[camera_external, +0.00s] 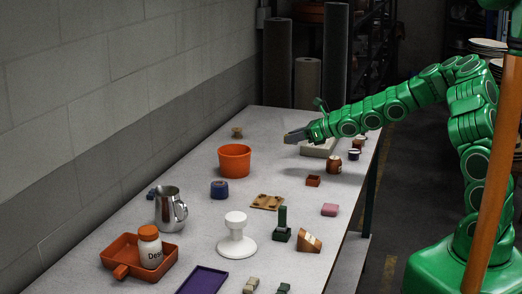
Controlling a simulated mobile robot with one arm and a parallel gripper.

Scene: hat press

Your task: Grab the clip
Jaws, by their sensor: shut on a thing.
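My green arm reaches in from the right over the far part of the table. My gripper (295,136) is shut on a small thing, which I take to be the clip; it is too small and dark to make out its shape. The gripper is above the table, to the upper right of the orange pot (234,161) and left of a pale box (318,149). I cannot tell whether the held thing is clear of the table.
The long grey table (190,236) runs along a block wall. A metal pitcher (167,207), a white stand (236,237), an orange tray (120,252) with a bottle (149,246), a purple tray (204,280) and a brown jar (334,164) stand on it. The far left is fairly clear.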

